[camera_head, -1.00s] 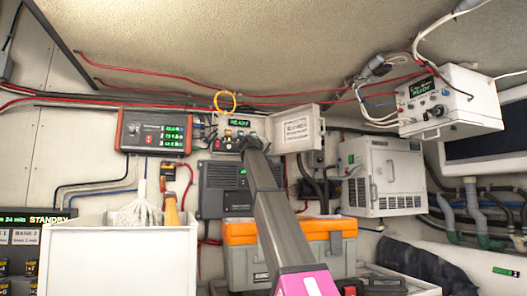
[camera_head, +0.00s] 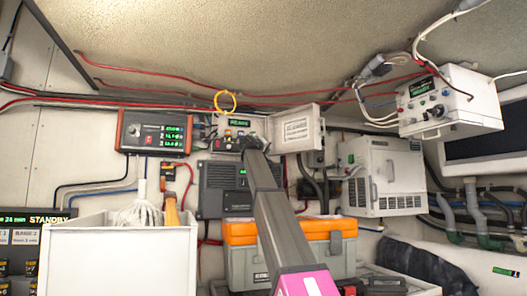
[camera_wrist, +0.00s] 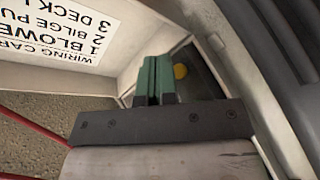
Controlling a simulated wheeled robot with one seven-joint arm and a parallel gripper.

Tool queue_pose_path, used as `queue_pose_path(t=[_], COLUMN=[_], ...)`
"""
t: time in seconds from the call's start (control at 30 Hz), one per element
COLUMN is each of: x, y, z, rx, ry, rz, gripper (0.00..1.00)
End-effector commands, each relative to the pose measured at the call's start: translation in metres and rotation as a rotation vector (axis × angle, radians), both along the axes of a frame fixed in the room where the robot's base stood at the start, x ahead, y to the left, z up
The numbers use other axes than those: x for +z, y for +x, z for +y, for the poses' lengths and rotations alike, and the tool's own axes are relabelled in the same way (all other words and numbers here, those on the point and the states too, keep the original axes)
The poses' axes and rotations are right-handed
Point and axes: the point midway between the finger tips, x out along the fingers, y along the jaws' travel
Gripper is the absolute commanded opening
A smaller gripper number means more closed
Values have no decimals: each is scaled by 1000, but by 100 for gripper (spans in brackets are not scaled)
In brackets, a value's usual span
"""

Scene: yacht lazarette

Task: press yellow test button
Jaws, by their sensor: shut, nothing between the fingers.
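The yellow button (camera_wrist: 181,71) is a small round spot on a dark panel inside an open box in the wrist view. My gripper (camera_wrist: 153,62) has two green fingers pressed together with nothing between them. In that picture the fingertips are just left of the button; I cannot tell if they touch the panel. In the head view, the white box (camera_head: 216,128) has a lit green display and small coloured controls. My arm reaches up to its lower front, and its end hides part of it.
The box's open door (camera_head: 297,130) stands to the right; its wiring card (camera_wrist: 62,30) shows in the wrist view. An orange-framed meter unit (camera_head: 154,132) is at left. An orange-lidded toolbox (camera_head: 243,268) and a white bin (camera_head: 120,262) stand below. Red cables run above.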

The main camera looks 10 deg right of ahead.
Motion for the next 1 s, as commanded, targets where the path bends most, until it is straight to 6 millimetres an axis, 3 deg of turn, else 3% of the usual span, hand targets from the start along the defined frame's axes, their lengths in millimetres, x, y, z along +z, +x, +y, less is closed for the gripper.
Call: queue_pose_path(t=[1.0], x=[0], y=[9], z=[2], rx=[0], ry=[0], rz=[0], gripper=[0])
